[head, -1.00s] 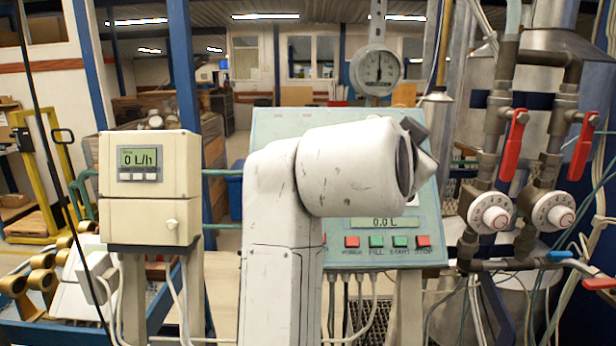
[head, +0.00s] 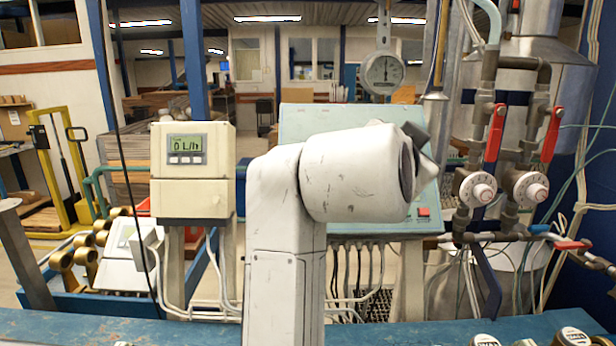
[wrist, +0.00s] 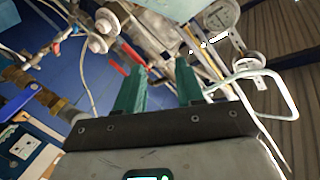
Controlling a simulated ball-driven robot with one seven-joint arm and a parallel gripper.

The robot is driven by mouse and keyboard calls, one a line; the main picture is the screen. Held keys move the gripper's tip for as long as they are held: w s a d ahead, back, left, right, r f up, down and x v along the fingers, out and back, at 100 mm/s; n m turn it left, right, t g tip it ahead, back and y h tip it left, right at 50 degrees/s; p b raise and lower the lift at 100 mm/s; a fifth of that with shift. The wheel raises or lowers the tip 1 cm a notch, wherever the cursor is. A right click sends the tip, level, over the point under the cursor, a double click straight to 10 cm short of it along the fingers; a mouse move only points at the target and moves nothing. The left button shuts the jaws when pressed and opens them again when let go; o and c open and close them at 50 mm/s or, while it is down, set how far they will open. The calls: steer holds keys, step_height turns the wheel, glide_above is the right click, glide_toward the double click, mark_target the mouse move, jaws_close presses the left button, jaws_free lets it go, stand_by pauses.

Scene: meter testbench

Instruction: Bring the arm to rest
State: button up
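My arm (head: 285,230) stands raised in the middle of the head view, its upper link bent over to the right. In the head view my gripper is not clearly visible. In the wrist view my gripper (wrist: 161,72) shows two teal fingers standing apart with an empty gap between them. Nothing is held, and the fingers touch nothing that I can see.
Behind my arm is a pale green control panel (head: 303,122), mostly hidden. A cream flow meter box (head: 193,205) stands left of it. Pipes with red-handled valves (head: 494,133) stand right. A blue bench edge (head: 400,334) crosses the bottom, with several small meters at its right.

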steer(key=s+d+f+n+g+y, duration=0.15)
steer(key=d+f, duration=0.25)
steer(key=f, duration=0.5)
steer(key=d+f+n, duration=0.3)
steer(key=d+f, duration=0.1)
steer(key=f, duration=0.5)
steer(key=s+d+f+n+g+y, duration=0.1)
steer(key=s+d+f+n, duration=0.1)
steer(key=s+f, duration=0.3)
steer(key=s+d+f+n+g+y, duration=0.1)
steer(key=s+f, duration=0.4)
steer(key=f, duration=0.5)
steer(key=s+d+f+n+g+y, duration=0.1)
steer(key=s+d+f+n+g, duration=0.1)
steer(key=s+f, duration=0.3)
steer(key=shift+d+f+n+g+y, duration=0.2)
steer(key=shift+d+f+g, duration=0.1)
steer(key=shift+f, duration=0.4)
steer(key=shift+d+f+n+g+y, duration=0.15)
steer(key=shift+d+f, duration=0.1)
steer(key=shift+f, duration=0.4)
steer(key=s+f+n+g+y+b, duration=0.1)
steer(key=s+f+g+b, duration=0.5)
steer(key=s+f, duration=1.6)
steer(key=f+y+b, duration=0.1)
steer(key=b, duration=0.3)
steer(key=shift+a+f+n+g, duration=0.25)
steer(key=shift+f+n+g, duration=0.05)
steer(key=shift+f+g, duration=0.1)
